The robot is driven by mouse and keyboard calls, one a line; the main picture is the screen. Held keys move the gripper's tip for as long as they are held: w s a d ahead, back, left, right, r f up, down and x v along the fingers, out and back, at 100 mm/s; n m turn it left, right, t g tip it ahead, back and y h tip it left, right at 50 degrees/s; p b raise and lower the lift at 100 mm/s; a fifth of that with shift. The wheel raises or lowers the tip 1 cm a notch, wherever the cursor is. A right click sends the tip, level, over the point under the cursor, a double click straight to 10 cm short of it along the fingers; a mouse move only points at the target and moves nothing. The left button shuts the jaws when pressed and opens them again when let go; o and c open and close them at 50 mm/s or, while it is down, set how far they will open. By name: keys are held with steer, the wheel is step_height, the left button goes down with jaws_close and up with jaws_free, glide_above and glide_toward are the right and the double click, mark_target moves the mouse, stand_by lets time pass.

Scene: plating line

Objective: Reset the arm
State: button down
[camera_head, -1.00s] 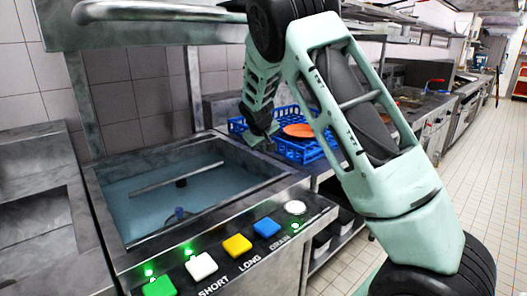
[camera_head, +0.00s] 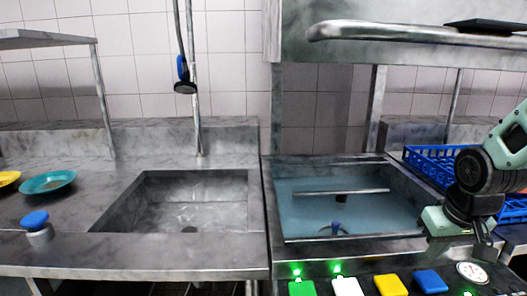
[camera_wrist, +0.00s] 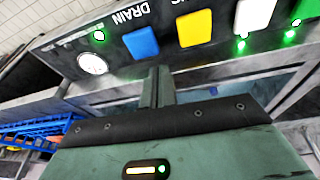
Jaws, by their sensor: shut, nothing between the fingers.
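My gripper (camera_head: 484,240) is at the right of the head view, pointing down just in front of the dishwasher's right side, near the round gauge (camera_head: 472,272). Its fingers are together with nothing between them. In the wrist view the closed fingers (camera_wrist: 157,88) reach toward the control panel, with the blue button (camera_wrist: 141,43) and yellow button (camera_wrist: 194,28) beyond them. I cannot tell from these views whether the fingertips touch the panel. My arm enters from the right edge of the head view.
The open dishwasher basin (camera_head: 350,215) holds water, under its raised hood (camera_head: 400,50). A blue rack (camera_head: 437,165) stands to its right, partly behind my arm. At left are a sink (camera_head: 190,212), a teal plate (camera_head: 48,182), a yellow plate (camera_head: 8,178) and a blue-topped item (camera_head: 36,222).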

steer(key=s+a+r+n+g+y+p, duration=0.1)
steer(key=s+a+r+n+g, duration=0.2)
steer(key=s+a+n, duration=0.5)
steer(key=s+a, duration=1.1)
steer(key=a, duration=0.2)
steer(key=shift+r+p, duration=0.15)
steer(key=shift+p, duration=0.15)
